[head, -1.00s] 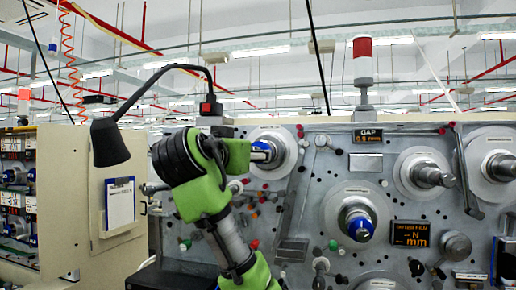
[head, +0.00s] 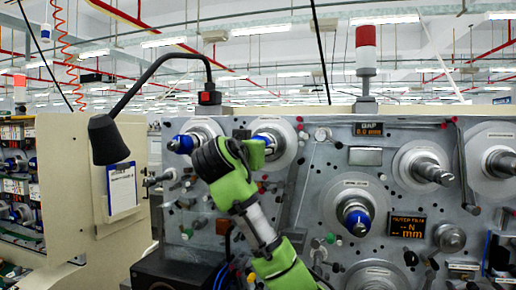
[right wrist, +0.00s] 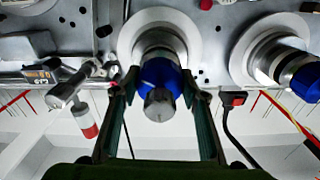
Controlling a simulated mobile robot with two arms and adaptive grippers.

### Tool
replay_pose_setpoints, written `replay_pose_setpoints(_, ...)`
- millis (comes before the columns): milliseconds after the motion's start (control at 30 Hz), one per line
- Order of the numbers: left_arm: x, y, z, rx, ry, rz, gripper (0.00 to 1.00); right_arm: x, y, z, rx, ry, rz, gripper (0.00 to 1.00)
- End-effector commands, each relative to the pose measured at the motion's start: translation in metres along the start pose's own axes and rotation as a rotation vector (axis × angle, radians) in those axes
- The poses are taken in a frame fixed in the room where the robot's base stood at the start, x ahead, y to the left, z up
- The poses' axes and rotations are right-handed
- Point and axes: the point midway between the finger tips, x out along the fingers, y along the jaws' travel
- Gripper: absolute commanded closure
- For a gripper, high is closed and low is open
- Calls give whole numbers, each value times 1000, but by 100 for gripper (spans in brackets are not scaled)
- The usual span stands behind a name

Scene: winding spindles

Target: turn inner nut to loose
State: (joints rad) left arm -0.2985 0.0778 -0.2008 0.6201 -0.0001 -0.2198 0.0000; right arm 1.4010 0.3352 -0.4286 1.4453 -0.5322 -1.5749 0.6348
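A spindle with a blue nut (right wrist: 163,76) and a grey end cap (right wrist: 159,102) sticks out of the panel in the middle of the right wrist view, which is upside down. My right gripper (right wrist: 160,84) is open, with one finger on each side of this nut. I cannot tell whether the fingers touch it. In the head view the nut (head: 264,138) is partly hidden behind my green right arm, whose gripper end (head: 256,153) is at the spindle. My left gripper is not in view.
A neighbouring blue-ringed spindle (head: 183,144) stands left of my arm, and another (head: 358,219) lower right. A black desk lamp (head: 110,140) hangs at the left. A red-and-white signal light (head: 366,48) stands on the panel top. Several small knobs and rods cover the panel.

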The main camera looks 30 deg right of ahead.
Motion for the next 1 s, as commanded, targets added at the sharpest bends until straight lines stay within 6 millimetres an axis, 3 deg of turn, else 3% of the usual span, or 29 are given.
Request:
replay_pose_setpoints(467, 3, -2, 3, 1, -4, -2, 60, 0, 0, 0, -49, 0, -1, 81)
replay_pose_setpoints(1000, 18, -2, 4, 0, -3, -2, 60, -1, 1, -1, -477, 3, -1, 81)
